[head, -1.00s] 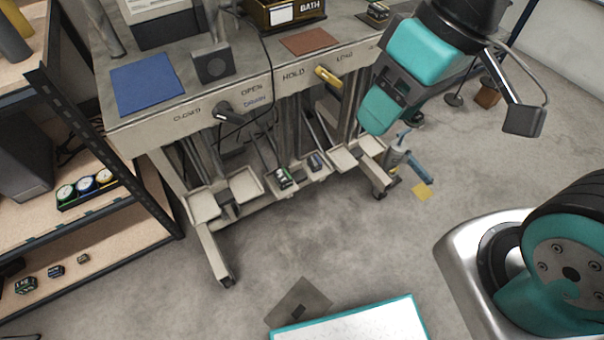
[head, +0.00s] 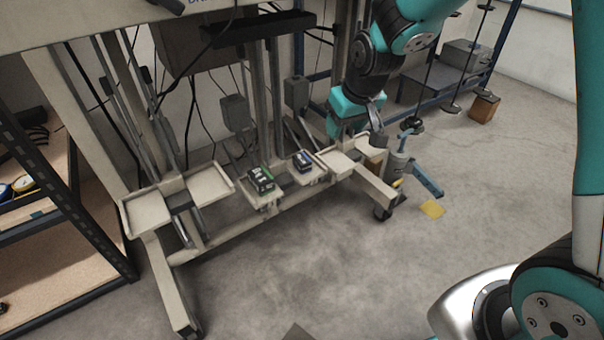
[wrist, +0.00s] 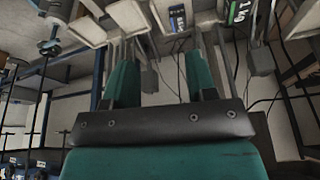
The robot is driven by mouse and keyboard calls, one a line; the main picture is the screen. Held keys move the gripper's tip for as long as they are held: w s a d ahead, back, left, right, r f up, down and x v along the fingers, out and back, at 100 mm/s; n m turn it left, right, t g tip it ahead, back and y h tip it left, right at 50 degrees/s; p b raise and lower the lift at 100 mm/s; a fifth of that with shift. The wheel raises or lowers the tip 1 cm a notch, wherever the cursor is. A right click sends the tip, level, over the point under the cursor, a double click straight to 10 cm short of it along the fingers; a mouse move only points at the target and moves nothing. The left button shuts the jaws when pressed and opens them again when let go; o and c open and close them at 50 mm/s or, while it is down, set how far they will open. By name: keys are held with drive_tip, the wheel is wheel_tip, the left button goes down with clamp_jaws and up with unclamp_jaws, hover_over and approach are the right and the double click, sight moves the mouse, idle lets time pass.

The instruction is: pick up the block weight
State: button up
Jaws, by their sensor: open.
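Two dark blocks sit in small trays on the low cross-beam of the bench frame. I cannot tell which is the block weight. One has a green and white label (head: 261,180); the other, smaller, has a blue and white label (head: 303,161). Both show at the top of the wrist view, blue-labelled (wrist: 178,18) and green-labelled (wrist: 238,12). My gripper (head: 347,118) is right of both blocks in the head view, partly hidden behind my wrist. In the wrist view its teal fingers (wrist: 160,62) are apart with nothing held between them.
Pale trays (head: 205,186) stand to the left on the beam, and another (head: 345,160) is by my gripper. Rods, cables and grey boxes (head: 237,113) hang behind the trays.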

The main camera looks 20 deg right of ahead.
approach(302, 158)
drive_tip(key=shift+n, duration=0.5)
drive_tip(key=b+x, duration=0.4)
drive_tip(key=b, duration=0.1)
drive_tip(key=shift+s+d+f, duration=0.2)
drive_tip(key=shift+d+f, duration=0.1)
drive_tip(key=shift+f, duration=0.05)
drive_tip(key=shift+a+b+x, duration=0.15)
drive_tip(key=shift+b+x, duration=0.75)
drive_tip(key=shift+x, duration=0.6)
drive_tip(key=shift+a+b+x, duration=0.2)
drive_tip(key=shift+b+x, duration=0.65)
drive_tip(key=shift+x, duration=0.65)
drive_tip(key=shift+w+r+t+y, duration=0.15)
drive_tip(key=shift+t+y, duration=0.15)
clamp_jaws()
drive_tip(key=shift+r, duration=0.1)
